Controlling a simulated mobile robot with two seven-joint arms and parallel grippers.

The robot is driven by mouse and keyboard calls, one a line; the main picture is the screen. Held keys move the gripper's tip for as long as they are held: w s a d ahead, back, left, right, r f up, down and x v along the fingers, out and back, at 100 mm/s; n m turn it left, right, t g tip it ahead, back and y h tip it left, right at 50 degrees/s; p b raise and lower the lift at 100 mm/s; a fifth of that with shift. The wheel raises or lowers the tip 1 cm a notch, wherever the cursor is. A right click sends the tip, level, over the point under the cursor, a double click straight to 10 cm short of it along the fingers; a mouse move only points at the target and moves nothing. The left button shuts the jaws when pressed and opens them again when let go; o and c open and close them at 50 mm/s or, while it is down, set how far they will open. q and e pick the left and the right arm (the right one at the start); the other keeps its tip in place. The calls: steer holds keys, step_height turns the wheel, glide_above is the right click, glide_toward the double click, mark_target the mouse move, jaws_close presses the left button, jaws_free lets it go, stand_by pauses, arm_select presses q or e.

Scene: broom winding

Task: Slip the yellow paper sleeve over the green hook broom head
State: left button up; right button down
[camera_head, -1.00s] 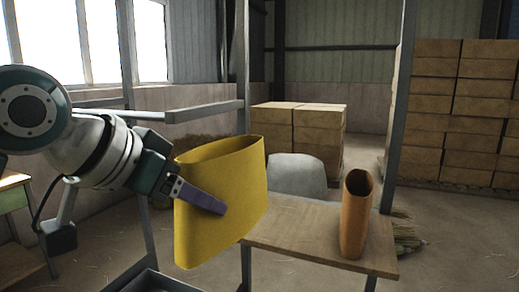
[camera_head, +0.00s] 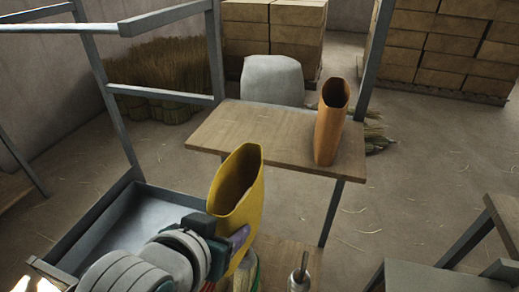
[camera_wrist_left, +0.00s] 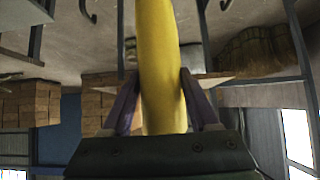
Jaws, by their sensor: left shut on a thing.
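The yellow paper sleeve (camera_head: 240,190) stands roughly upright in the head view, its open mouth facing up. My left gripper (camera_head: 238,240) is shut on its side. In the left wrist view the yellow sleeve (camera_wrist_left: 160,70) runs between the two purple fingers of my left gripper (camera_wrist_left: 162,105). A pale green thing (camera_head: 248,275) shows just below and behind the sleeve at the bottom of the head view. It may be the green hook broom head, but most of it is hidden, and I cannot tell whether the sleeve touches it. My right gripper is not in view.
An orange sleeve (camera_head: 328,130) stands on a wooden table (camera_head: 260,130) beyond the sleeve. A metal spindle (camera_head: 300,275) stands right of the pale green thing. A grey tray (camera_head: 130,225) lies left. Cardboard boxes (camera_head: 270,30) and straw bundles (camera_head: 170,70) are behind.

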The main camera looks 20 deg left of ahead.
arm_select(q)
steer(key=shift+a+f, duration=0.1)
steer(key=shift+f, duration=0.1)
stand_by(0.3)
step_height(320, 180, down, 7)
steer(key=b, duration=0.6)
steer(key=shift+f, duration=0.2)
stand_by(0.6)
step_height(320, 180, down, 9)
steer(key=b, duration=0.8)
stand_by(1.1)
steer(key=shift+f, duration=0.1)
steer(key=shift+f+b, duration=6.05)
steer(key=shift+f, duration=0.35)
steer(key=shift+f, duration=0.1)
